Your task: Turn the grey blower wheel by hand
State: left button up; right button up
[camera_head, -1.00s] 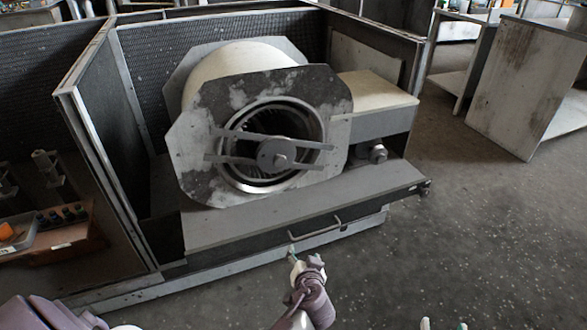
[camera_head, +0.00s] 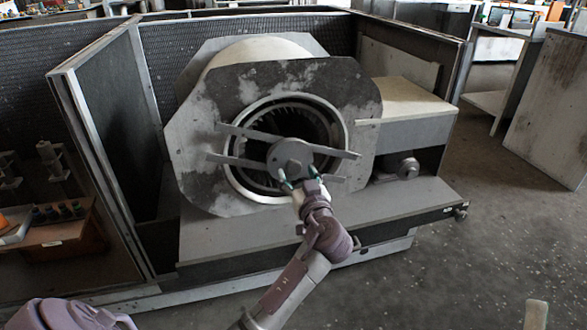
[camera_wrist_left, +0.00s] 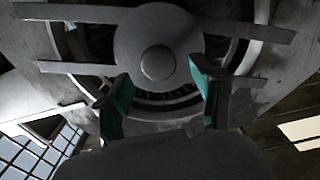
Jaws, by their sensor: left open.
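The grey blower wheel (camera_head: 318,109) sits in the round opening of the blower housing (camera_head: 222,103), its vanes showing around the inside. A round grey hub plate (camera_head: 290,152) with slanted flat bars is in front of it; it also shows in the left wrist view (camera_wrist_left: 158,28). My left gripper (camera_head: 299,184) is open at the lower edge of the hub plate. In the left wrist view its green-padded fingers (camera_wrist_left: 163,92) are apart, with nothing between them, below the central knob. Whether they touch the plate is unclear. A pale piece at the bottom right, perhaps my right gripper (camera_head: 536,315), is mostly cut off.
A flat metal base (camera_head: 235,236) juts out below the housing. A box (camera_head: 408,98) and a small motor-like part (camera_head: 404,167) are to its right. Mesh panels (camera_head: 95,130) enclose the left and back.

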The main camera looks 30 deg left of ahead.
aim_at(294, 168)
pick_arm(q)
jog(key=shift+x, duration=2.05)
pick_arm(e)
jog(key=shift+s+d+r+t+y, duration=0.1)
jog(key=shift+s+r+t+y, duration=0.3)
jog(key=shift+s+r+t, duration=0.35)
pick_arm(q)
grip_shut()
pick_arm(e)
jog(key=shift+r, duration=0.1)
